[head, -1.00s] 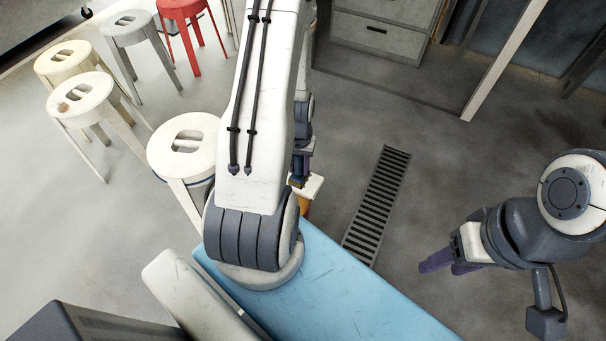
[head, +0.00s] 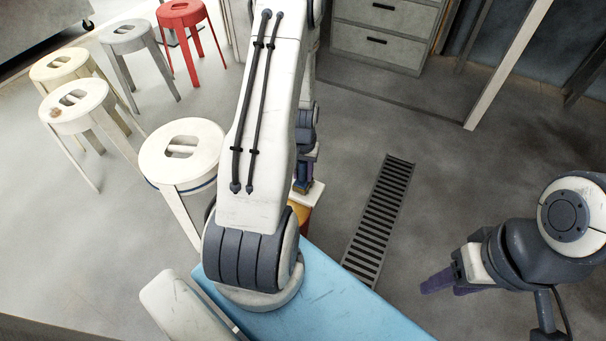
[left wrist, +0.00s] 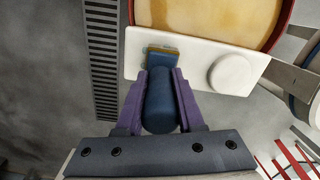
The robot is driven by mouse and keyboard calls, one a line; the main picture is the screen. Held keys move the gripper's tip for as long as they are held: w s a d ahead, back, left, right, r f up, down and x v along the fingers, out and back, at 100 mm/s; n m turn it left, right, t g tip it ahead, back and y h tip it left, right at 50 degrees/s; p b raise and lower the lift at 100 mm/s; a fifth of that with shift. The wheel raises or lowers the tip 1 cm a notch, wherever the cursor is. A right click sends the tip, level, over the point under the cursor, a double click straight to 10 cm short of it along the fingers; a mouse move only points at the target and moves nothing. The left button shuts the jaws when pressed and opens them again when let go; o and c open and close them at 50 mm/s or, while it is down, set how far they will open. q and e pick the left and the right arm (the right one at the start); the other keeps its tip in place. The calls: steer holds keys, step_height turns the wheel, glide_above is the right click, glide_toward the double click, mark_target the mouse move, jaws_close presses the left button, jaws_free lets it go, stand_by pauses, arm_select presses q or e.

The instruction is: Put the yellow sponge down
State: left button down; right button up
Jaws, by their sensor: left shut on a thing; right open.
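The sponge (left wrist: 163,49) shows in the left wrist view as a thin yellow edge under a blue block, with a thick blue cylindrical handle (left wrist: 160,100). My left gripper (left wrist: 160,76) has its purple fingers shut on this handle. The sponge is over the left part of a white board (left wrist: 203,83); I cannot tell whether it touches. In the head view the left gripper (head: 312,172) is mostly hidden behind my arm, with the sponge (head: 302,187) small below it. My right gripper (head: 445,287) is open and empty at the right, above the floor.
The white board has a round white knob-like disc (left wrist: 230,74) and lies by a tan round surface with a red rim (left wrist: 276,30). Several stools, including a white one (head: 205,157) and a red one (head: 181,14), stand left. A floor grate (head: 380,220) lies right of the board.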

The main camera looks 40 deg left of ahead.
arm_select(q)
steer(key=shift+f, duration=0.1)
steer(key=c, duration=0.5)
jaws_free()
